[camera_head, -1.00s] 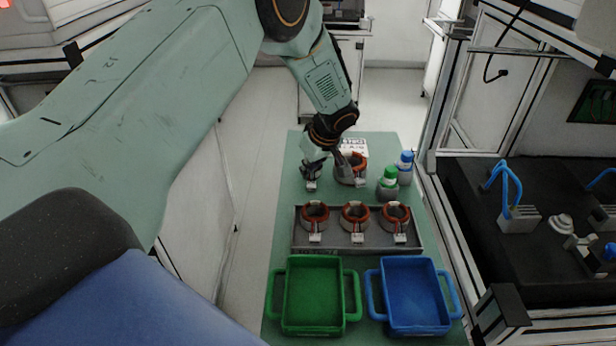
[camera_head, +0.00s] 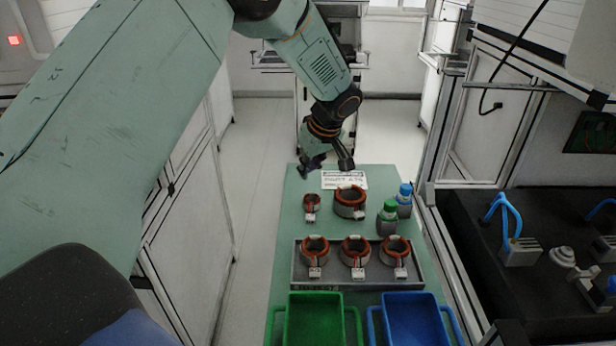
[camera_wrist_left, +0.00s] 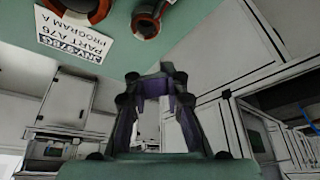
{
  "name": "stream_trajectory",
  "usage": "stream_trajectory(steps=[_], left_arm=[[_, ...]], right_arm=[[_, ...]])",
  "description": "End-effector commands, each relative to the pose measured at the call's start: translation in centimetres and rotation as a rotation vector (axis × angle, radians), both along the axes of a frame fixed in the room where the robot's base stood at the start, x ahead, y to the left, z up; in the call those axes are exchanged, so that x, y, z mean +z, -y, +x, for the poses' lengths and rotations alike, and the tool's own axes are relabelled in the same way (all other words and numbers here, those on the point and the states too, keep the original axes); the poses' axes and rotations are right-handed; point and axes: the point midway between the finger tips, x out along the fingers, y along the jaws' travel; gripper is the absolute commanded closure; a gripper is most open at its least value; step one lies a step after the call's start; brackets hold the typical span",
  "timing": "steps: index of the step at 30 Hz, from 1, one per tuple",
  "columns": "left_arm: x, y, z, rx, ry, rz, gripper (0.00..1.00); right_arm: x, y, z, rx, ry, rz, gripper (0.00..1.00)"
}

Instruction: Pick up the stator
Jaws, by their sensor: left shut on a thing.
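A large stator (camera_head: 350,203), a grey ring with orange-brown windings and a white connector, stands on the green table. A small stator (camera_head: 311,204) stands left of it. Three more stators, left (camera_head: 314,252), middle (camera_head: 355,252) and right (camera_head: 395,251), sit in a grey tray. My left gripper (camera_head: 326,168) is over the table's far edge, apart from every stator. Its fingers are spread with nothing visible between them, also in the left wrist view (camera_wrist_left: 158,88). Parts of two stators (camera_wrist_left: 146,20) show at that view's top. My right gripper is out of view.
A printed label (camera_head: 344,180) lies behind the large stator. Green-capped (camera_head: 388,218) and blue-capped (camera_head: 404,200) bottles stand on the right. A green bin (camera_head: 314,320) and a blue bin (camera_head: 412,320) are at the near end. A black bench (camera_head: 470,240) flanks the right.

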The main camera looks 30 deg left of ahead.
Motion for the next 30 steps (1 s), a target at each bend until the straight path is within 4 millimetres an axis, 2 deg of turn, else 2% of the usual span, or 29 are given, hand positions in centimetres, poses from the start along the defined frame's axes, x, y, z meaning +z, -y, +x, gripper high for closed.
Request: stream_trajectory(steps=[5,6,30], left_arm=[[0.03,-0.01,0.0,0.0,0.0,0.0,1.0],[0.02,-0.01,0.01,0.0,0.0,0.0,0.88],[0.02,-0.01,0.02,0.0,0.0,0.001,0.2]], right_arm=[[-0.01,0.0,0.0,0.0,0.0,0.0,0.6],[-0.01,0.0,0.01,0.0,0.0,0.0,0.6],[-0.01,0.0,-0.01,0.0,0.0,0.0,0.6]])
